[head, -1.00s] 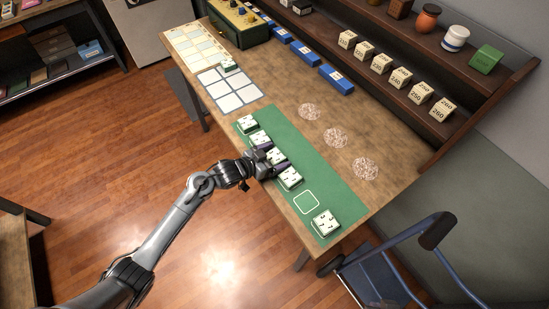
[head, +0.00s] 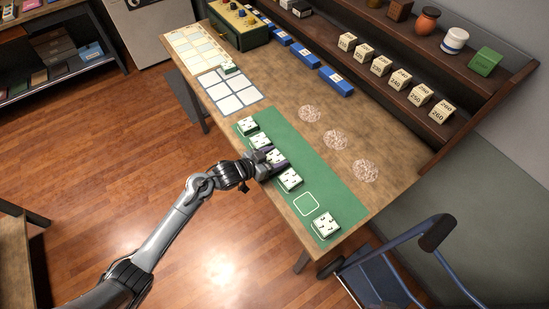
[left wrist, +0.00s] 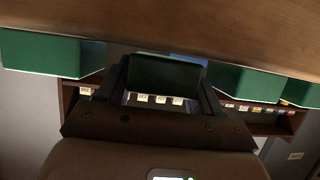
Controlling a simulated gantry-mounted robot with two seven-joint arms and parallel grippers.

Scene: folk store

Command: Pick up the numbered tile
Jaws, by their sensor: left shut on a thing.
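A row of white-topped, green-bodied tiles lies along the green mat (head: 340,196) in the head view. My left gripper (head: 270,158) reaches in from the left and is shut on the third tile from the far end, a numbered tile (head: 275,155); its marking is too small to read. In the left wrist view the green body of the held tile (left wrist: 165,74) sits between the fingers. Whether it is clear of the mat I cannot tell. My right gripper is not in view.
Neighbouring tiles (head: 258,140) and (head: 290,179) another tile stand close on both sides of the gripper. An outlined square (head: 306,204) on the mat is empty. A white grid board (head: 232,97), blue blocks (head: 336,81) and a shelf lie beyond.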

